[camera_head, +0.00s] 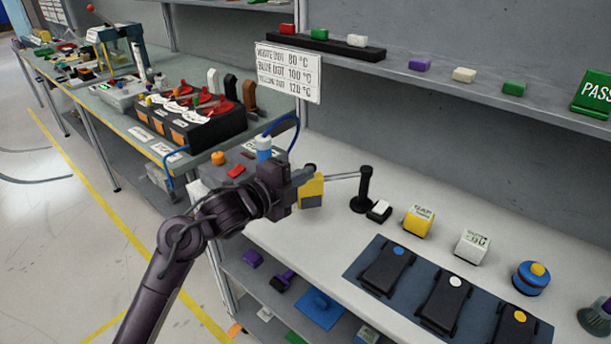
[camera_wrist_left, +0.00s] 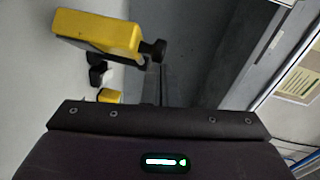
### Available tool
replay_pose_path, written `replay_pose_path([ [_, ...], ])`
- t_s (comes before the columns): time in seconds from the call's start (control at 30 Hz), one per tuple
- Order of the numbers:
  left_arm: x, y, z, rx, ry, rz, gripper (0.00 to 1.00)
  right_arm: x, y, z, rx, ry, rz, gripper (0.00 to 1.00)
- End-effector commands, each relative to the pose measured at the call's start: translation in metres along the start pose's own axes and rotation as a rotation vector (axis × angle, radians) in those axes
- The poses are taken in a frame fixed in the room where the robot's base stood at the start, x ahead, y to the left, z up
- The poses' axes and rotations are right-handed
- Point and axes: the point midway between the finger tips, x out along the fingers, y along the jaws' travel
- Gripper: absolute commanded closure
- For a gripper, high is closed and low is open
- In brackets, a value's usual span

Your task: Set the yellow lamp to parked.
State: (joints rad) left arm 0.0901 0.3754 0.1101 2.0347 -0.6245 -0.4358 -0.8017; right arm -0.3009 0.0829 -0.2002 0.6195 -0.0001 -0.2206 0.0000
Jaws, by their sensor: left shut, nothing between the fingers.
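The yellow lamp has a boxy yellow head (camera_head: 311,191) on a thin arm. The arm runs right to a black post (camera_head: 364,188) on a round base on the white bench top. The head hangs above the left end of that top. My left gripper (camera_head: 300,180) is shut and empty, right beside the head; whether they touch I cannot tell. In the left wrist view the yellow head (camera_wrist_left: 105,30) with a black knob fills the upper left, beyond the dark gripper body (camera_wrist_left: 155,118); the fingertips are not clear there. My right gripper is not in view.
A black-and-white switch (camera_head: 379,211), a yellow block (camera_head: 418,221) and a white block (camera_head: 472,246) stand right of the post. A dark blue mat (camera_head: 365,256) carries black pads with coloured dots. A white temperature sign (camera_head: 289,72) hangs behind. A shelf with coloured blocks runs above.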

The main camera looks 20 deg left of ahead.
Motion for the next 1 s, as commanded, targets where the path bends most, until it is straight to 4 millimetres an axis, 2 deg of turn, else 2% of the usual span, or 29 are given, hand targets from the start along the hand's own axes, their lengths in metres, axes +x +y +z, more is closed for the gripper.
replay_pose_path([
  [0.13,0.006,-0.004,0.016,0.009,0.047,0.008,1.0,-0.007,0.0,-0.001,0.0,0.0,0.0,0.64],
  [0.5,0.029,-0.009,0.048,0.008,0.047,0.006,1.0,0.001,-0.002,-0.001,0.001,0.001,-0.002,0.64],
  [1.0,0.042,-0.013,0.059,0.006,0.047,0.005,1.0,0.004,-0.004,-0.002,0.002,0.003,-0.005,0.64],
])
